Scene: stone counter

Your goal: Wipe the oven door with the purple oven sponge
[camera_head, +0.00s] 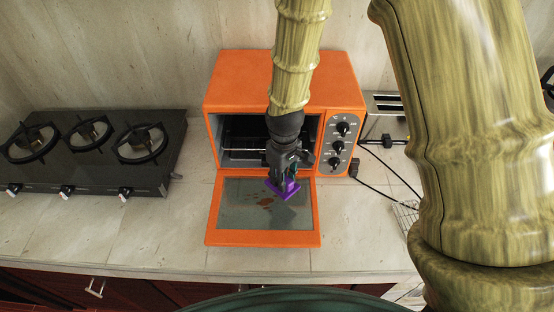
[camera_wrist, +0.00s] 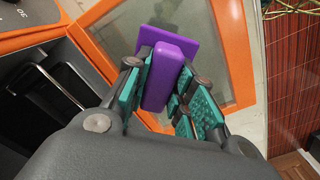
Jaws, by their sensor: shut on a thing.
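The orange toaster oven (camera_head: 285,75) stands on the counter with its door (camera_head: 264,239) folded down flat at the front. The door has an orange frame and a grey glass panel with brown stains (camera_head: 262,202) on it. My gripper (camera_head: 283,178) is over the door's glass and is shut on the purple sponge (camera_head: 288,192). In the wrist view the sponge (camera_wrist: 168,72) shows as a purple block on a flat plate between the teal finger pads. The plate is over the glass; I cannot tell whether it touches. Part of the glass is hidden behind my gripper.
A black gas hob (camera_head: 95,165) stands to the left on the counter. Oven knobs (camera_head: 338,147) are right of the opening. A silver toaster (camera_head: 385,110) and black cables lie farther right. The counter left of the door is clear.

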